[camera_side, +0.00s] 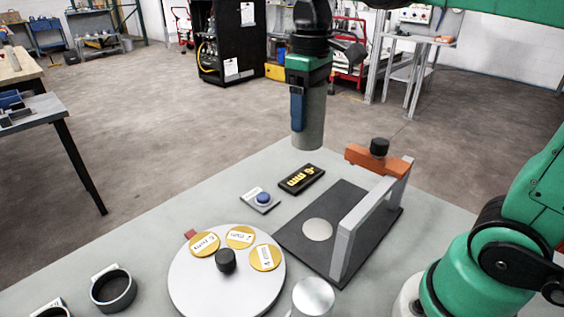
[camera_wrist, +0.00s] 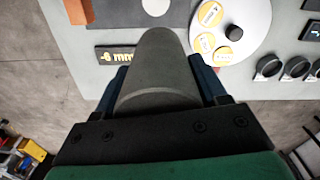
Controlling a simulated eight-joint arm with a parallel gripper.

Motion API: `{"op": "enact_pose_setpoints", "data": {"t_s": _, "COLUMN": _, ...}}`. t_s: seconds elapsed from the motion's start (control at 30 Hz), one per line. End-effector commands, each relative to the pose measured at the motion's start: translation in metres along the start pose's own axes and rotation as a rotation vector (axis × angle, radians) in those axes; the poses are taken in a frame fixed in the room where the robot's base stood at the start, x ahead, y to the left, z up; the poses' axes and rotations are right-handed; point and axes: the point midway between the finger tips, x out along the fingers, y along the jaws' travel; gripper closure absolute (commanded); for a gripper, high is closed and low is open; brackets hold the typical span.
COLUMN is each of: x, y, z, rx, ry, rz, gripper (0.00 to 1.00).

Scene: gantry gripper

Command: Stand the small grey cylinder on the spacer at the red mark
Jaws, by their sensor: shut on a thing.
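My gripper (camera_side: 301,116) is shut on a grey cylinder (camera_side: 311,130), held upright in the air above the far part of the table. In the wrist view the cylinder (camera_wrist: 158,72) is between the two blue fingers. A round light-grey turntable (camera_side: 205,285) with a black knob carries gold labelled spacer discs. A small red mark (camera_side: 190,234) shows at the turntable's far left edge. The gold spacer (camera_side: 204,244) lies closest to it. Two other gold spacers (camera_side: 240,237) lie farther right. The labels are too small to read surely. The cylinder is well away from the spacers.
A dark plate (camera_side: 290,238) with a silver disc, a grey upright frame and an orange bar (camera_side: 362,158) stands right of the turntable. A "6 mm" sign (camera_side: 302,179), a blue button (camera_side: 263,197), black rings (camera_side: 113,290) and a silver round-topped piece (camera_side: 314,296) are also on the table.

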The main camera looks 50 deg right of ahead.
Motion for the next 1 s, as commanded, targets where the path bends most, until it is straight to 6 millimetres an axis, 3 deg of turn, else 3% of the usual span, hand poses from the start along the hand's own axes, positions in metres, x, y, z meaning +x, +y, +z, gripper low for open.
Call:
{"op": "enact_pose_setpoints", "data": {"t_s": 0.2, "x": -0.017, "y": 0.002, "z": 0.029, "rx": -0.094, "ry": 0.0, "rz": 0.0, "gripper": 1.0}}
{"op": "enact_pose_setpoints", "data": {"t_s": 0.57, "x": -0.018, "y": 0.002, "z": 0.032, "rx": -0.107, "ry": 0.0, "rz": 0.0, "gripper": 1.0}}
{"op": "enact_pose_setpoints", "data": {"t_s": 0.73, "x": 0.003, "y": 0.002, "z": 0.032, "rx": -0.106, "ry": 0.0, "rz": 0.0, "gripper": 1.0}}
{"op": "enact_pose_setpoints", "data": {"t_s": 1.0, "x": 0.063, "y": 0.002, "z": 0.032, "rx": -0.106, "ry": 0.0, "rz": 0.001, "gripper": 1.0}}
